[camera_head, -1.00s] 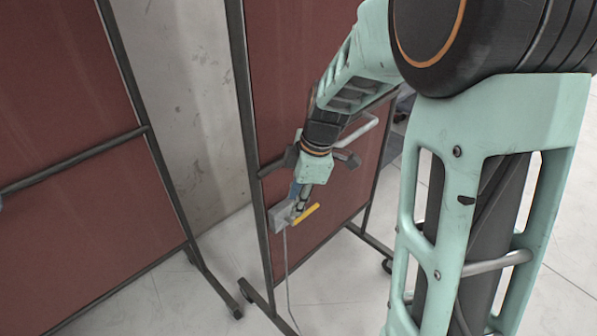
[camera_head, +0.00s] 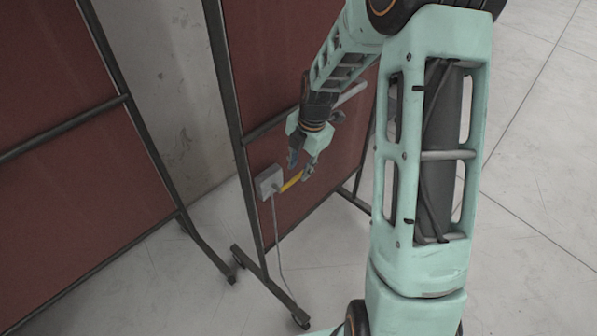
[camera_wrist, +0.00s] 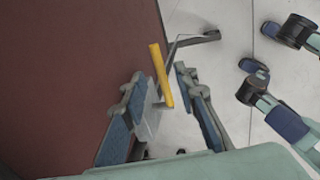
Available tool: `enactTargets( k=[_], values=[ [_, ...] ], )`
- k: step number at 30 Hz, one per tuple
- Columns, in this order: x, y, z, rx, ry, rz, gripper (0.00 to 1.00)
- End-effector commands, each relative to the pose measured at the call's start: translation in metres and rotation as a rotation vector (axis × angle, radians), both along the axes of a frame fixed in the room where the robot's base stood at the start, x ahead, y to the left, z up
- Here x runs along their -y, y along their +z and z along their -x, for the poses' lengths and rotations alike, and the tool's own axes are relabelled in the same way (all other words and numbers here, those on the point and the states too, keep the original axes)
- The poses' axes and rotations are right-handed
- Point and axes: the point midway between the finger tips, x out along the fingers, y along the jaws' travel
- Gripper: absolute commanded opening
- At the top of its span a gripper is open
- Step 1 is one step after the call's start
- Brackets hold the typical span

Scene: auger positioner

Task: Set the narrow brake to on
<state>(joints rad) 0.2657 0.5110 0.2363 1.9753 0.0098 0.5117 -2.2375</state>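A grey box (camera_head: 268,182) with a yellow lever (camera_head: 291,182) is mounted low on the red panel, near its left post. The lever sticks out from the box, tilted up to the right. My gripper (camera_head: 301,166) is just above and right of the box, close to the lever. In the wrist view, the yellow lever (camera_wrist: 160,76) shows in the gap between the spread blue-padded fingers of my gripper (camera_wrist: 160,95). The grey box (camera_wrist: 147,112) shows partly behind the left finger. I cannot tell whether a finger touches the lever. No label naming the brake is readable.
A pale bar handle (camera_head: 350,94) sits higher on the same panel, partly hidden by my arm. A grey cable (camera_head: 277,235) hangs from the box to the floor. Another red panel (camera_head: 60,200) stands at the left. The tiled floor at right is clear.

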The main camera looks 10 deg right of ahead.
Motion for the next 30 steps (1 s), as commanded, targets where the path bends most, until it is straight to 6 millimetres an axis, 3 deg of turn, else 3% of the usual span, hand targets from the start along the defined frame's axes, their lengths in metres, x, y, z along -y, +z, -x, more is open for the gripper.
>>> enactTargets(
  k=[6,17,24,30],
  values=[
    [-0.003,-0.023,-0.004,-0.001,-0.001,-0.001,0.27],
    [-0.003,-0.028,-0.005,0.000,-0.002,0.000,0.27],
    [-0.003,-0.027,-0.005,0.001,-0.002,0.000,0.01],
    [-0.003,-0.027,-0.005,0.001,-0.002,0.000,0.00]
  ],
)
